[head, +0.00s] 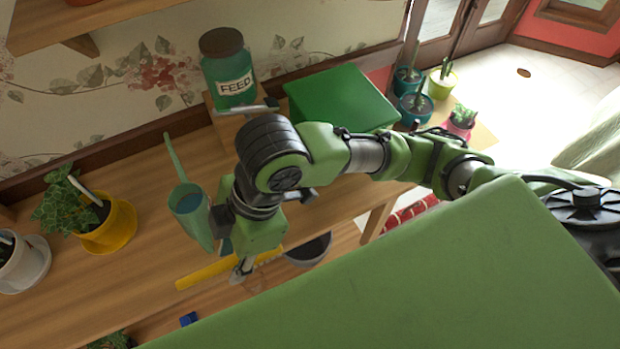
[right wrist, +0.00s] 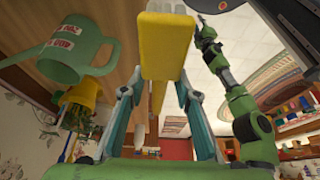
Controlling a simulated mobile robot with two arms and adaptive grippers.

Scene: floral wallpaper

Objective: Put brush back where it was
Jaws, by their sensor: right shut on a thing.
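The brush (head: 205,272) is long and yellow, and it shows below the right forearm in the head view. My right gripper (head: 243,268) is shut on it above the front part of the wooden table. In the right wrist view the brush's wide yellow end (right wrist: 167,45) is close to the camera, with a narrower yellow length running down between the fingers. The fingers partly cover the brush. My left gripper does not show in the head view.
A teal watering can (head: 190,212) stands close left of my right gripper. Potted plants in a yellow pot (head: 112,228) and a white pot (head: 25,265) are further left. A FEED jar (head: 228,68) and a green box (head: 340,98) are behind. A dark bowl (head: 308,250) is right of the gripper.

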